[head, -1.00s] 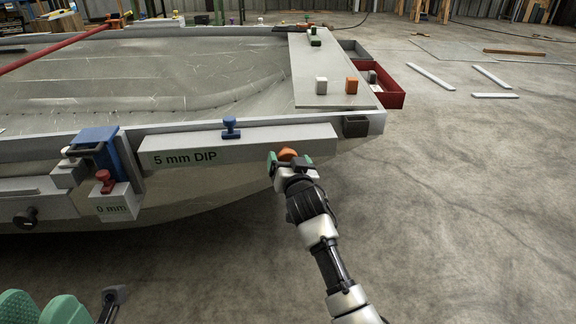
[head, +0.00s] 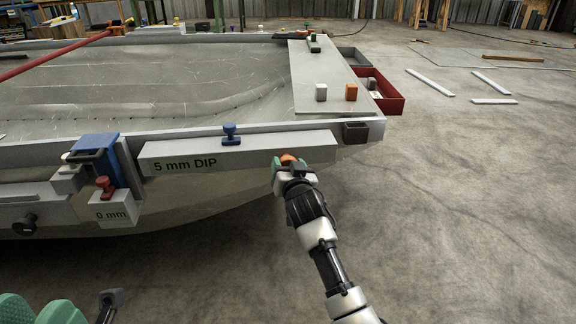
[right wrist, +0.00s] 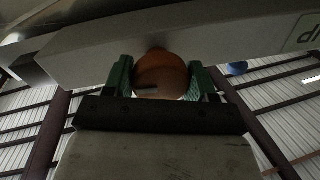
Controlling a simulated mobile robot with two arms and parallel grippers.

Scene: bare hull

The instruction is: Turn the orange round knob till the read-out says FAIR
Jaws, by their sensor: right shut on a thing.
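The orange round knob (head: 287,159) sits at the right end of the front of a long grey block. My right gripper (head: 289,166) is shut around it. In the right wrist view the knob (right wrist: 160,75) is between the two green fingers, with a short dark mark on its face. The read-out (head: 185,165) on the block says "5 mm DIP". At the bottom left are ribbed green pads (head: 40,309), apparently my left gripper, cut off by the picture's edge; its jaws cannot be judged.
A blue knob (head: 231,133) stands on top of the block. Left of it are a blue clamp (head: 98,147) and a red knob (head: 105,187) on a block marked "0 mm". The hull (head: 150,85) lies behind.

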